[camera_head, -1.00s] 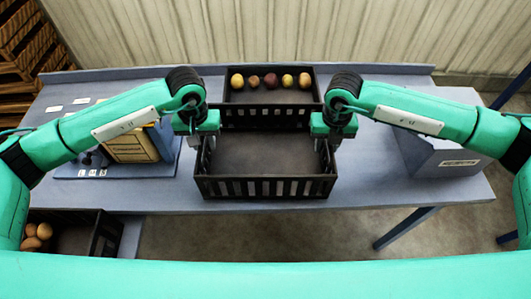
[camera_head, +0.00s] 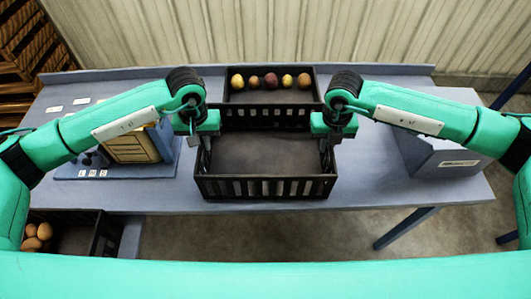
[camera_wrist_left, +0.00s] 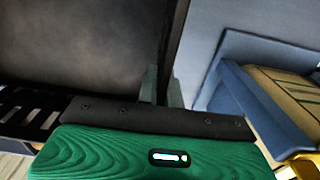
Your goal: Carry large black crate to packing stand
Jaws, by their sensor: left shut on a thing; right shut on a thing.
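A large black crate (camera_head: 265,188) with slotted walls is at the front middle of the blue-grey table in the head view. It looks empty. My left gripper (camera_head: 196,139) is shut on its left side wall, and my right gripper (camera_head: 335,139) is shut on its right side wall. In the left wrist view, my left gripper's fingers (camera_wrist_left: 162,90) straddle the crate wall (camera_wrist_left: 178,45), and the bare crate floor (camera_wrist_left: 80,40) shows. I cannot tell whether the crate rests on the table or hangs just above it. No packing stand can be made out for certain.
A second black crate (camera_head: 270,96) with several potatoes stands right behind. A grader box with a yellow panel (camera_head: 131,147) is at the left, a grey-blue box (camera_head: 440,157) at the right. Another crate with potatoes (camera_head: 75,238) sits lower left. The table (camera_head: 390,195) is clear at right front.

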